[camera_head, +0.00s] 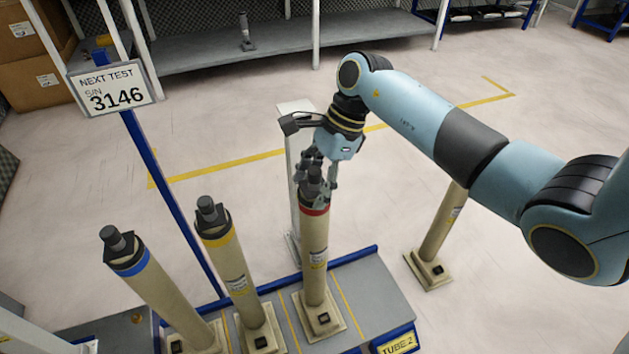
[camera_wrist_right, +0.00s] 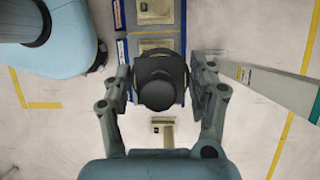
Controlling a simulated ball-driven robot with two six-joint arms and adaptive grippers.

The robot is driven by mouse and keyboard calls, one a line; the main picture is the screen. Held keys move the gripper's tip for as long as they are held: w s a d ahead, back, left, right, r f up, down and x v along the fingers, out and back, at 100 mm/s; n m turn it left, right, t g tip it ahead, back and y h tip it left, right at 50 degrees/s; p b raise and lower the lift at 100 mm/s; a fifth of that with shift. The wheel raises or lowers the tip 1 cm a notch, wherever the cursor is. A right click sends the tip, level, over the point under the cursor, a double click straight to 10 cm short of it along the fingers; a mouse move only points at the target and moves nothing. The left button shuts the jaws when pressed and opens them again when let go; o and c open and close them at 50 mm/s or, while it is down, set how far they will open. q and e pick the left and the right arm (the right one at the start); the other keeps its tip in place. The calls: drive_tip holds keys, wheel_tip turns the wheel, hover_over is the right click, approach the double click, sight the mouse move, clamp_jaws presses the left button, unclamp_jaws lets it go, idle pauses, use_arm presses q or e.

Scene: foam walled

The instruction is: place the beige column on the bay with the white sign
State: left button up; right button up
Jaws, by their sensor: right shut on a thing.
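Several beige columns stand here. The beige column with a red band (camera_head: 315,240) stands upright on the grey platform, its square foot between yellow lines. My right gripper (camera_head: 320,180) is shut on its dark top cap, which shows between the fingers in the right wrist view (camera_wrist_right: 160,85). The white sign (camera_head: 112,88), reading "NEXT TEST S/N 3146", is on a blue post at the left. The post reaches down behind the blue-banded column (camera_head: 165,290) and yellow-banded column (camera_head: 238,275); which bay it marks is unclear. My left gripper is out of view.
Another beige column (camera_head: 440,235) stands on the floor right of the platform (camera_head: 370,290), partly behind my right arm. A yellow "TUBE 2" plate (camera_head: 397,344) is on the platform's front right. A pale post (camera_head: 294,200) stands behind the red-banded column. A grey shelf (camera_head: 270,42) is at the back.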

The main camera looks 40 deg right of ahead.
drive_tip(key=o, duration=1.7)
drive_tip(key=shift+d+r, duration=0.15)
drive_tip(key=shift+r, duration=0.35)
drive_tip(key=p+v, duration=0.2)
drive_tip(key=v, duration=0.9)
drive_tip(key=shift+r, duration=0.1)
